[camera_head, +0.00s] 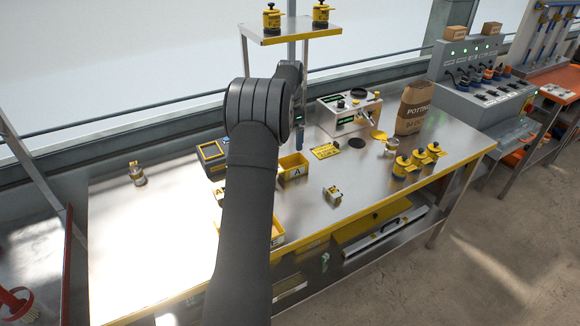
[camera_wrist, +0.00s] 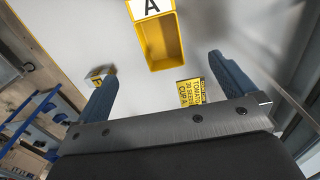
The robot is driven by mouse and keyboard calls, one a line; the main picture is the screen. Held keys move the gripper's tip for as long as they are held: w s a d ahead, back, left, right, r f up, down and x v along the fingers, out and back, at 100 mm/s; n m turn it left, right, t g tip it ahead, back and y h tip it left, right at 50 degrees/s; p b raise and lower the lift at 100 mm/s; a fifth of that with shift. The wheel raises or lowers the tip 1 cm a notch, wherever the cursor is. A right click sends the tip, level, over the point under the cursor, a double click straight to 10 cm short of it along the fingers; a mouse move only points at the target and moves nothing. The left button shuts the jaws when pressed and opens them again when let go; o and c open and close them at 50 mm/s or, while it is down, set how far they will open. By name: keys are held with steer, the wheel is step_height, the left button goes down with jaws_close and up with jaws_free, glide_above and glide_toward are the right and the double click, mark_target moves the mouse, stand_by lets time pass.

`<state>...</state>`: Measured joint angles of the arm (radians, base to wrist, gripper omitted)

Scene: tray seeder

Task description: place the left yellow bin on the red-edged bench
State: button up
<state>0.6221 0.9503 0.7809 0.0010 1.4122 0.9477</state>
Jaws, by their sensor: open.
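A yellow bin (camera_head: 293,172) with an "A" label stands on the steel bench, just right of my arm. Another yellow bin (camera_head: 278,236) at the bench's front edge is partly hidden behind my arm. In the wrist view an empty yellow bin (camera_wrist: 160,42) with an "A" label lies beyond my fingertips, apart from them. My gripper (camera_wrist: 163,68) is open with nothing between its blue fingers; in the head view only a blue finger (camera_head: 299,141) shows past my arm. The red-edged bench (camera_head: 67,262) is at the far left, cut off by the picture edge.
The steel bench (camera_head: 125,235) is clear at its left, apart from a small jar (camera_head: 137,173). A dark blue and yellow box (camera_head: 212,155) stands behind my arm. A seeder machine (camera_head: 345,112), paper sack (camera_head: 413,106) and several yellow pots stand right. A red brush (camera_head: 18,303) lies far left.

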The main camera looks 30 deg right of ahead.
steer(key=s+a+f+m+t+y, duration=0.2)
steer(key=s+f+y, duration=0.1)
steer(key=s+f, duration=0.1)
steer(key=m+t+h, duration=0.3)
steer(key=m+t, duration=0.8)
steer(key=m, duration=0.5)
glide_toward(297, 171)
steer(key=x, duration=1.1)
steer(key=shift+d+f, duration=0.1)
steer(key=shift+t, duration=0.3)
steer(key=c, duration=0.9)
